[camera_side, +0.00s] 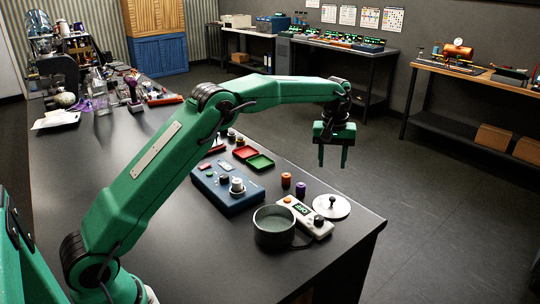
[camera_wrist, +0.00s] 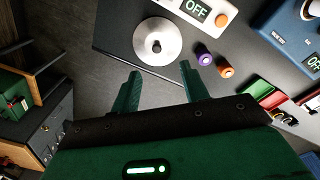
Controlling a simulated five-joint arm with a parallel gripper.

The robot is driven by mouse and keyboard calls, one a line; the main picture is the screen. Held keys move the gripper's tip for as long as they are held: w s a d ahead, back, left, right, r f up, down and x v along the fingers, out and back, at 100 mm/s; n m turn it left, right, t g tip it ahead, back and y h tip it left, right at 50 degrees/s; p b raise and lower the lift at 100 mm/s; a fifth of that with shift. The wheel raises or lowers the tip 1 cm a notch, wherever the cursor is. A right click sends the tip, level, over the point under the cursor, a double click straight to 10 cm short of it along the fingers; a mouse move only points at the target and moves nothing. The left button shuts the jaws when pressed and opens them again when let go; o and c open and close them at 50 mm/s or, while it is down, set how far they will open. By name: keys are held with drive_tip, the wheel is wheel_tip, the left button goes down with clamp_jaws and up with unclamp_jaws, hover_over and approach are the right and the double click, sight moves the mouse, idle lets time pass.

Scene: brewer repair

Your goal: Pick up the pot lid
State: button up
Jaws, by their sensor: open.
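The pot lid (camera_side: 332,206) is a round, light metal disc with a dark knob at its centre. It lies flat on the black table near the right edge. In the wrist view the lid (camera_wrist: 170,47) lies beyond my fingertips. My gripper (camera_side: 333,164) points down, open and empty, in the air above the lid. In the wrist view its two green fingers (camera_wrist: 160,78) are spread apart and do not touch the lid. A dark grey pot (camera_side: 274,232) stands open on the table, left of the lid in the side view.
A white device with an OFF display (camera_side: 301,213) lies between pot and lid. An orange spool (camera_side: 286,180) and a purple spool (camera_side: 300,188) stand nearby. A blue control box (camera_side: 228,188) and red and green trays (camera_side: 261,162) lie further left. The table edge is close to the lid.

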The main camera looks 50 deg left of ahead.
drive_tip(key=n, duration=0.1)
hover_over(332, 198)
drive_tip(key=shift+g, duration=0.3)
wheel_tip(332, 198, down, 6)
drive_tip(key=shift+d+f, duration=0.1)
drive_tip(key=shift+f, duration=0.1)
drive_tip(key=shift+f, duration=1.2)
drive_tip(key=shift+f, duration=0.1)
drive_tip(key=shift+f, duration=2.5)
drive_tip(key=shift+c, duration=0.3)
clamp_jaws()
